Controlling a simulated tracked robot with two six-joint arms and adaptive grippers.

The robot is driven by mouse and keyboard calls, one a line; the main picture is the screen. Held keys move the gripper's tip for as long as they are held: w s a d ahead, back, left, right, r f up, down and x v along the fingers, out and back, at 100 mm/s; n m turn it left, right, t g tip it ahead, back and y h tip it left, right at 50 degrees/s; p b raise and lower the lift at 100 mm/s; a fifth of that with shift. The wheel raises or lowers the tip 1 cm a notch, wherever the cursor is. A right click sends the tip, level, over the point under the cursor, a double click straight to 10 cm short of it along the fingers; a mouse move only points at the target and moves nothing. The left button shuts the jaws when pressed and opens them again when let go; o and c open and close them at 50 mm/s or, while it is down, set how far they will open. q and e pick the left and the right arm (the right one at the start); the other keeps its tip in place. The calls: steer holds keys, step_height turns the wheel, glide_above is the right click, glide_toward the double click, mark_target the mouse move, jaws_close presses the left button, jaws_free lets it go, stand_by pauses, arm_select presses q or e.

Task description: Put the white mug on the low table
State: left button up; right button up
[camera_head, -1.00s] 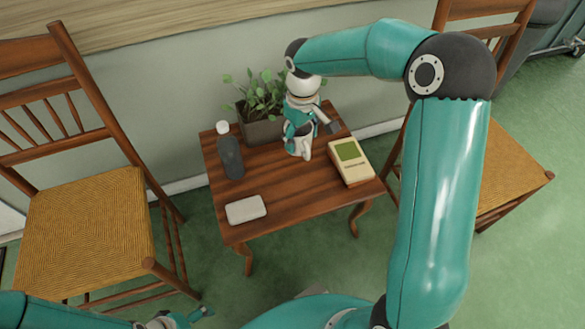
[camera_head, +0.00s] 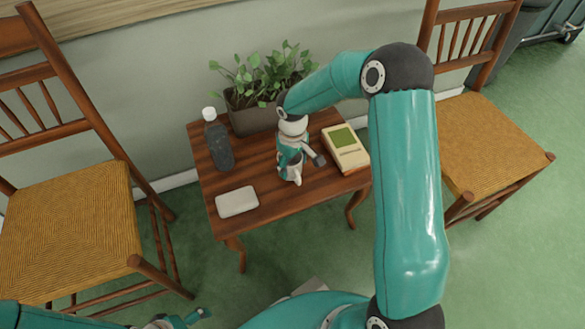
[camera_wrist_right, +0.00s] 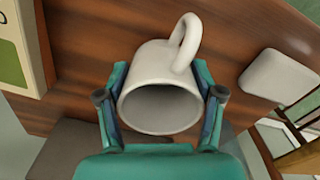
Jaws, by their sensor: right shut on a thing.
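The white mug (camera_wrist_right: 165,90) is between the fingers of my right gripper (camera_wrist_right: 160,74), which is shut on it. In the right wrist view its open rim faces the camera and its handle points up. In the head view my right gripper (camera_head: 293,165) is over the middle of the low brown wooden table (camera_head: 318,193), and the mug (camera_head: 297,174) is mostly hidden behind the fingers. I cannot tell whether the mug touches the tabletop. My left gripper (camera_head: 185,319) shows only partly at the bottom edge, away from the table; its opening is unclear.
On the table are a dark bottle with a white cap (camera_head: 218,143), a planter (camera_head: 250,120) at the back, a cream handheld device (camera_head: 346,150) at right and a white flat box (camera_head: 237,202) at front left. Chairs (camera_head: 70,230) and (camera_head: 485,140) flank it. The table's front middle is clear.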

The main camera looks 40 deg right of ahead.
steer(key=shift+f, duration=0.7)
steer(key=shift+f, duration=0.1)
steer(key=o, duration=1.3)
step_height(320, 180, up, 12)
steer(key=p, duration=0.3)
steer(key=shift+p, duration=0.4)
